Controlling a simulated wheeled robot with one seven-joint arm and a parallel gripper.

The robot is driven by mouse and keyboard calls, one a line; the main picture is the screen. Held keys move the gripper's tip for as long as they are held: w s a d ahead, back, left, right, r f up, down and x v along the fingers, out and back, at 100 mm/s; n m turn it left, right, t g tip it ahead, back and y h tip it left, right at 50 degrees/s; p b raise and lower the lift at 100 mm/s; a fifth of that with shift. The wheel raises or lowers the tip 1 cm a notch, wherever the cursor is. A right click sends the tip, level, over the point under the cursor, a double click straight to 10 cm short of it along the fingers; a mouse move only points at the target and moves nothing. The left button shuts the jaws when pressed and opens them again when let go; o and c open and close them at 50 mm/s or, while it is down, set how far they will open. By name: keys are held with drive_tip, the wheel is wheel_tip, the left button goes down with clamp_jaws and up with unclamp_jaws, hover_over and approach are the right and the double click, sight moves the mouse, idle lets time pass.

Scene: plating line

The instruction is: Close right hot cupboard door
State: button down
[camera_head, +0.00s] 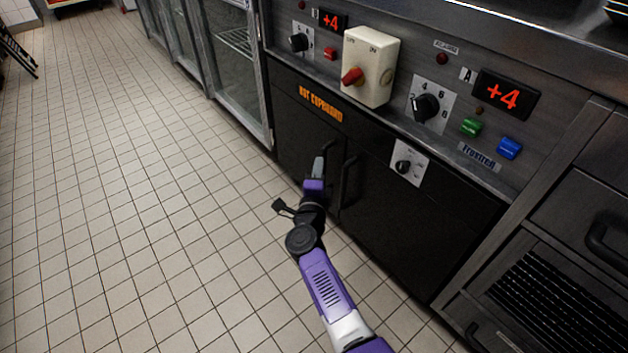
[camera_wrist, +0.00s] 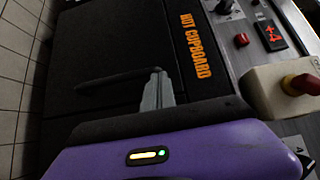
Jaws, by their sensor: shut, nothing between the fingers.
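The hot cupboard has two black doors under the control panel. The right door (camera_head: 425,225), with a white dial plate (camera_head: 408,163) at its top, looks flush or nearly so; I cannot tell if a small gap is left. Its black handle (camera_head: 347,182) is upright near its left edge. The left door (camera_head: 300,125) looks shut and has its own handle (camera_head: 329,152). My gripper (camera_head: 318,167) is shut and empty, in front of the left door close to both handles. In the wrist view its fingertips (camera_wrist: 158,92) are beside a black handle (camera_wrist: 105,80); contact is unclear.
A cream switch box (camera_head: 369,68) with a red knob juts out above the doors. Glass-fronted cabinets (camera_head: 232,60) stand to the left, and a unit with a dark grille (camera_head: 555,305) stands to the right. The tiled floor (camera_head: 130,190) at left is clear.

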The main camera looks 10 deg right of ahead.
drive_tip(key=shift+s+a+p, duration=1.35)
drive_tip(key=shift+s+a, duration=1.15)
drive_tip(key=shift+a, duration=2.4)
wheel_tip(320, 180, up, 6)
drive_tip(key=a+r+n+t+y, duration=0.1)
drive_tip(key=a+n+t+y, duration=0.1)
drive_tip(key=n, duration=0.2)
drive_tip(key=s+d+r+n+g+y, duration=0.15)
drive_tip(key=s+d+n, duration=0.5)
drive_tip(key=s, duration=1.15)
drive_tip(key=s+d+r+n+g+y, duration=0.15)
drive_tip(key=s+d+n, duration=0.45)
drive_tip(key=s, duration=1.2)
drive_tip(key=s+d+r+n+g, duration=0.15)
drive_tip(key=s+d+n, duration=0.5)
drive_tip(key=s, duration=1.15)
wheel_tip(320, 180, up, 31)
drive_tip(key=d+m+p, duration=0.1)
drive_tip(key=p, duration=3.1)
drive_tip(key=shift+w+d+f+m, duration=0.15)
drive_tip(key=shift+w+m, duration=0.15)
drive_tip(key=shift+m, duration=0.1)
